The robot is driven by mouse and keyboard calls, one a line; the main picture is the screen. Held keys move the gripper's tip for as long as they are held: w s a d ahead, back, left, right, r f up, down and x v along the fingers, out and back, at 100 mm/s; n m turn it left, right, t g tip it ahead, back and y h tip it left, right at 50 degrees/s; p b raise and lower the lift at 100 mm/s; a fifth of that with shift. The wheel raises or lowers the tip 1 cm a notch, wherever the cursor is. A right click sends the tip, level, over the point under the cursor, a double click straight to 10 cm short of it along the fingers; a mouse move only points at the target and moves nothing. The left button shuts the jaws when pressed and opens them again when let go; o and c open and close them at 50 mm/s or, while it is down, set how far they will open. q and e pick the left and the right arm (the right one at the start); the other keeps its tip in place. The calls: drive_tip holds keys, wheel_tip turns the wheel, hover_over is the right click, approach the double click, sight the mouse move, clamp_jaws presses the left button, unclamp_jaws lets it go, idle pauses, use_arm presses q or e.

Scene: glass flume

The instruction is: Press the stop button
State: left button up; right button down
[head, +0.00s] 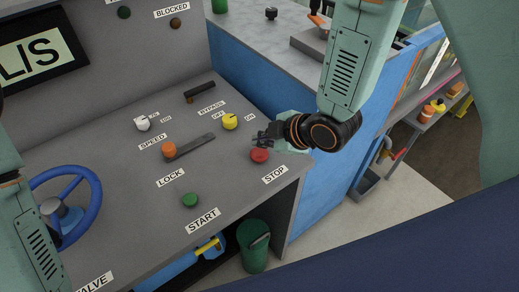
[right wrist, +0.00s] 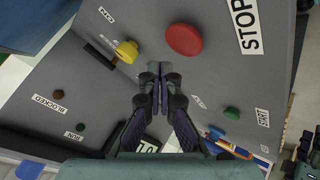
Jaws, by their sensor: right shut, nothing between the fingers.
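The stop button (head: 260,156) is a round red button on the grey console, beside the STOP label (head: 275,174). In the right wrist view the red button (right wrist: 184,40) shows whole, just beyond the fingertips and a little to the right. My right gripper (head: 264,137) is shut and empty, close behind the button in the head view. Its fingers (right wrist: 160,76) lie together in the right wrist view, apart from the button in the picture. I cannot tell the height gap.
A yellow bypass knob (head: 230,121) stands close to the right gripper. A green bin (head: 252,255) stands below the console's edge.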

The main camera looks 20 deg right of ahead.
sight(262, 155)
wheel_tip(262, 155, up, 5)
drive_tip(key=p, duration=0.3)
drive_tip(key=shift+p, duration=0.4)
drive_tip(key=shift+f, duration=0.1)
